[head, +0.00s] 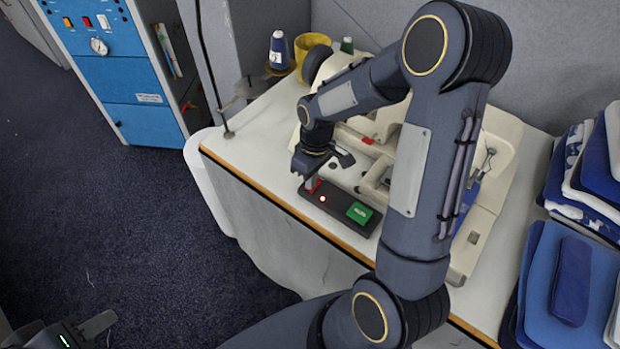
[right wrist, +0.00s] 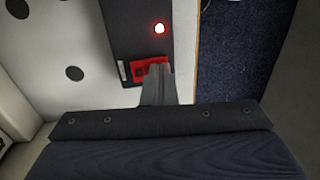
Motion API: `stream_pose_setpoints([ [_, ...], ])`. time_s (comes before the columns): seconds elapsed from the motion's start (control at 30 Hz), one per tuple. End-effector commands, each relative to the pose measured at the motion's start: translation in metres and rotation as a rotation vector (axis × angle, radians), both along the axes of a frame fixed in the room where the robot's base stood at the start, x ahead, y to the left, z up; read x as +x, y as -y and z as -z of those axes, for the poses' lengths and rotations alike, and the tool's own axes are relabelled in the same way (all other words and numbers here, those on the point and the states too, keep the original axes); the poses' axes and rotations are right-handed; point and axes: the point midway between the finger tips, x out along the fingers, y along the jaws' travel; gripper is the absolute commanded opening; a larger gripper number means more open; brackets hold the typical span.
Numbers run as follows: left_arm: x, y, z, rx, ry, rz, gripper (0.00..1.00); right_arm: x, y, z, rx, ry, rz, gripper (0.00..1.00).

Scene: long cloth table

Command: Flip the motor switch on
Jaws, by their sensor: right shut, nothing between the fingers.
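The motor switch box (head: 338,212) is a dark bar near the table's front edge, with a green button (head: 360,212) at one end, a lit red lamp (head: 323,198) and a red switch (head: 313,185) at the other end. My right gripper (head: 309,183) is shut with its tips down at the red switch. In the right wrist view the shut fingers (right wrist: 158,72) overlap part of the red switch (right wrist: 140,72), and the lamp (right wrist: 159,28) glows just beyond. I cannot tell whether they touch. My left gripper (head: 85,330) shows only partly at the bottom left, away from the table.
A cream sewing machine (head: 490,160) stands behind the switch box, partly hidden by my right arm. Folded blue and white cloths (head: 575,275) lie at the right. A yellow cup (head: 312,48) and thread cone (head: 279,50) stand at the back. A blue cabinet (head: 120,60) is beyond the table.

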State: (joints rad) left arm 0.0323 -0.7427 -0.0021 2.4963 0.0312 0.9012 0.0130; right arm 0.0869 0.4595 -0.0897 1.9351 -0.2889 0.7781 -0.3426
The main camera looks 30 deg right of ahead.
Motion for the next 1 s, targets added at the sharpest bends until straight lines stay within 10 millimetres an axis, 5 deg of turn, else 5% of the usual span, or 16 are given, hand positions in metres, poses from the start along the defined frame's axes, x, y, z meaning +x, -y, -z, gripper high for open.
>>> stream_pose_setpoints([
  [0.57, 0.0, 0.0, -0.006, 0.0, 0.0, 0.0, 0.36, 0.004, 0.009, -0.007, -0.001, 0.001, 0.0, 0.0],
  [0.83, 0.0, 0.0, -0.045, 0.0, 0.0, 0.0, 0.36, 0.008, 0.002, -0.057, -0.001, 0.003, -0.001, 0.0],
  [1.0, 0.0, 0.0, -0.028, 0.0, -0.001, 0.0, 0.36, 0.007, -0.003, -0.087, -0.001, 0.009, 0.0, 0.0],
])
